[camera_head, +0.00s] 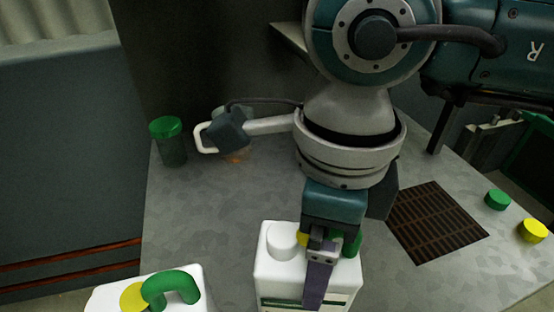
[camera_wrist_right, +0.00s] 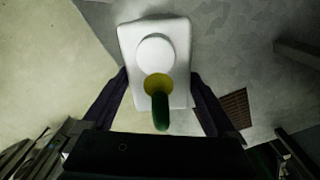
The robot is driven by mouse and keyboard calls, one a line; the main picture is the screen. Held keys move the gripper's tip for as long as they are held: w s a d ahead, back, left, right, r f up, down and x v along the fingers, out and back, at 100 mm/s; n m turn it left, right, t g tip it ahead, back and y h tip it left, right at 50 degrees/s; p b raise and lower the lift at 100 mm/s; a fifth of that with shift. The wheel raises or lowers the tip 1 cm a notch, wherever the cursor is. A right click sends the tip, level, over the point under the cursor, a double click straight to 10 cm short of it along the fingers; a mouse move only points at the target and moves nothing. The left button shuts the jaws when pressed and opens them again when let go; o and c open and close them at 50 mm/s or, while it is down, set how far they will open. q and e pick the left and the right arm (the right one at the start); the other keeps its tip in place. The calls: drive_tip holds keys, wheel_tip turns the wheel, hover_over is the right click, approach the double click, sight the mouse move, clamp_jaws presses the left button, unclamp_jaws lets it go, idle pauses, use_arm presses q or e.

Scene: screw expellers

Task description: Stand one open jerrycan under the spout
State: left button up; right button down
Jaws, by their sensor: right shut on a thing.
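A white jerrycan (camera_head: 275,270) stands upright at the bottom middle of the head view, with a round white neck piece and a yellow disc by its green handle. In the right wrist view the same jerrycan (camera_wrist_right: 130,40) lies between my two dark fingers. My right gripper (camera_head: 318,285) comes down over it and is shut on it, one finger along its near side. A second white jerrycan (camera_head: 105,298) with a yellow disc and green handle is at the bottom left, partly cut off. I cannot make out the spout. My left gripper is not in view.
The grey metal table (camera_head: 215,220) has a brown slotted grate (camera_head: 440,222) at right. A green cap (camera_head: 498,199) and a yellow cap (camera_head: 533,231) lie beyond it near the right edge. A green-lidded jar (camera_head: 168,142) stands at the back left. The table between jar and jerrycans is clear.

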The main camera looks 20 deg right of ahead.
drive_tip(key=shift+r, duration=0.1)
unclamp_jaws()
wheel_tip(320, 180, up, 12)
drive_tip(key=shift+p, duration=0.45)
